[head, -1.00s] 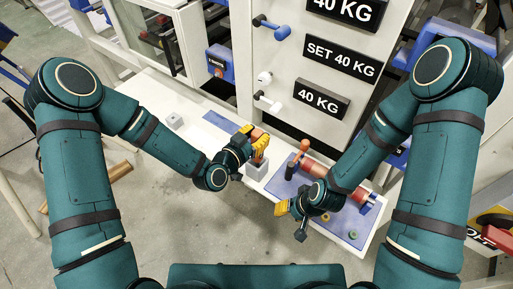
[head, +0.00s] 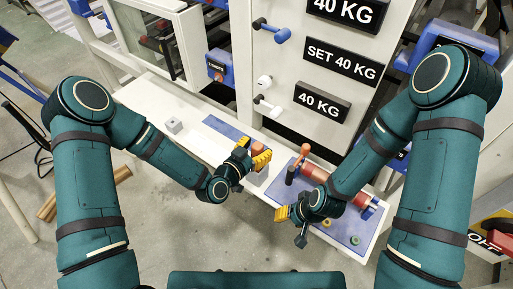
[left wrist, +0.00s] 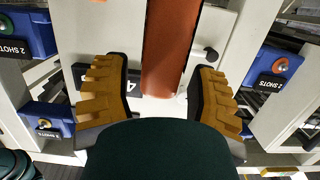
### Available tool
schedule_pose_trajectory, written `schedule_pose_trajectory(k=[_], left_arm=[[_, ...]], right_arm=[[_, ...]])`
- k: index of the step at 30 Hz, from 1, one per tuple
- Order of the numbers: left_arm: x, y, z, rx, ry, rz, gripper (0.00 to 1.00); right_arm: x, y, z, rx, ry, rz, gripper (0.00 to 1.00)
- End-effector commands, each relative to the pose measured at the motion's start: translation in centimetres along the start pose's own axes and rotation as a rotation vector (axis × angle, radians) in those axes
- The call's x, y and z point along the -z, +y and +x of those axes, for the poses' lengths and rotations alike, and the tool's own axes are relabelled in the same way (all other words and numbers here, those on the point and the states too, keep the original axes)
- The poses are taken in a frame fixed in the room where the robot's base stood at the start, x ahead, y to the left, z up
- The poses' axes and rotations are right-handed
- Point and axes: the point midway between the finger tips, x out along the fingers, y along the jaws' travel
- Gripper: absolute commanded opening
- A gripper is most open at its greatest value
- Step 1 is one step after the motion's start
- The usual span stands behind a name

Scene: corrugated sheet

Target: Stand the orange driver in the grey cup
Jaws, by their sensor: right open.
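The orange driver (head: 258,147) shows its handle above the grey cup (head: 258,177) on the white bench and looks upright in it. The cup's mouth and the driver's lower end are hidden from the head. My left gripper (head: 250,160) is at the handle, its fingers spread. In the left wrist view the orange handle (left wrist: 172,45) lies between the open fingers (left wrist: 160,95), with a visible gap on both sides. My right gripper (head: 286,213) is open and empty over the front edge of the blue mat.
A blue mat (head: 343,226) on the bench's right holds a red-brown cylinder (head: 314,173), an orange-topped upright piece, a dark upright piece (head: 290,175) and a green ring (head: 354,240). A small grey block (head: 173,126) sits at the left. A white panel with weight signs (head: 341,62) rises behind.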

Motion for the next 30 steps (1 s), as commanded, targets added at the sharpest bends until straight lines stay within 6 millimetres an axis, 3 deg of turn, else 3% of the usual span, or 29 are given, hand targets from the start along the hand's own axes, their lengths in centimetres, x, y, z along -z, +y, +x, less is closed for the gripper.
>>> schedule_pose_trajectory(k=[11,24,30], left_arm=[[0.5,0.0,-0.2,0.0,0.0,0.0,0.58],[0.3,-0.1,-9.2,0.003,-0.003,-0.002,0.58],[0.6,-0.1,-11.2,0.001,-0.002,-0.002,0.58]], right_arm=[[0.0,-0.2,-0.6,0.0,-0.002,0.0,0.47],[-0.1,-0.3,-0.9,0.0,-0.005,0.001,0.47],[-0.2,-1.1,-2.9,0.001,-0.013,0.002,0.47]])
